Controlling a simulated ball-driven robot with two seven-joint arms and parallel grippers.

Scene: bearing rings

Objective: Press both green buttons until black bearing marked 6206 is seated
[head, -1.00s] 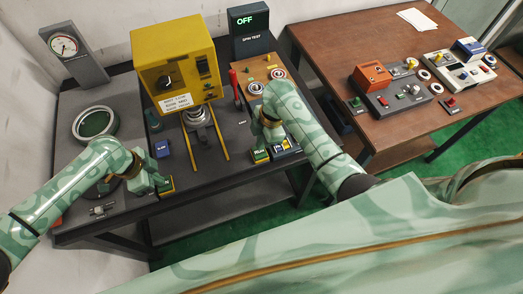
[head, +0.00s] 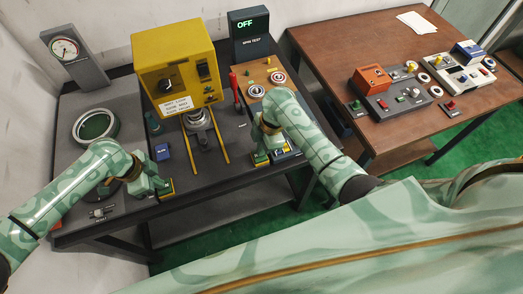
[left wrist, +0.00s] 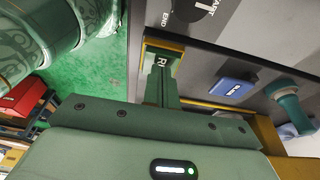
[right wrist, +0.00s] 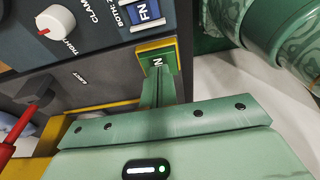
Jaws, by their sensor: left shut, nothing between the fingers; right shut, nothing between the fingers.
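My left gripper (head: 160,186) is shut and empty, fingertips down at the left green button (left wrist: 165,54) with its yellow surround, at the front edge of the dark bench. My right gripper (head: 262,157) is shut and empty, fingertips down at the right green button (right wrist: 156,56). In both wrist views the fingertips overlap the buttons; how far these are pressed I cannot tell. The yellow press (head: 175,68) stands between and behind the grippers. Grey round metal parts (head: 198,120) sit under its head; I cannot pick out the black bearing or its 6206 mark there.
A blue block (head: 162,152) lies left of the yellow rails. A ring-shaped fixture (head: 76,127) and a dial gauge (head: 64,48) stand at left. A spin test display (head: 249,32) reads OFF. A brown table (head: 345,50) with other devices stands at right.

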